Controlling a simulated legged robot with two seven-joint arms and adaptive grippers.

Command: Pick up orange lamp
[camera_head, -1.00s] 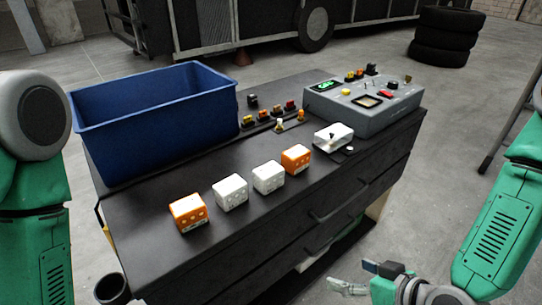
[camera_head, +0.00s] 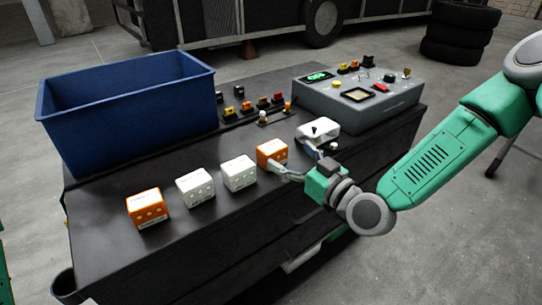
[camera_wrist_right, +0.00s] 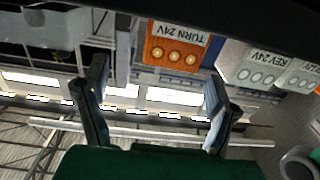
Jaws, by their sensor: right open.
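Two orange lamp blocks sit on the dark bench top in the head view: one at the right end of the row (camera_head: 271,153), one at the left end (camera_head: 147,208). My right gripper (camera_head: 291,156) is open and empty, at the right orange lamp; one finger reaches its front edge. Whether it touches cannot be told. In the right wrist view that lamp, labelled "TURN 24V" (camera_wrist_right: 176,45), appears upside down beyond the gap between the open fingers (camera_wrist_right: 156,90). My left gripper is out of view.
Two white lamp blocks (camera_head: 196,187) (camera_head: 239,172) stand between the orange ones. A white device (camera_head: 317,131) is close to the right gripper. A blue bin (camera_head: 130,115) stands at the back left, a grey control box (camera_head: 360,100) at the back right. Small switches lie between them.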

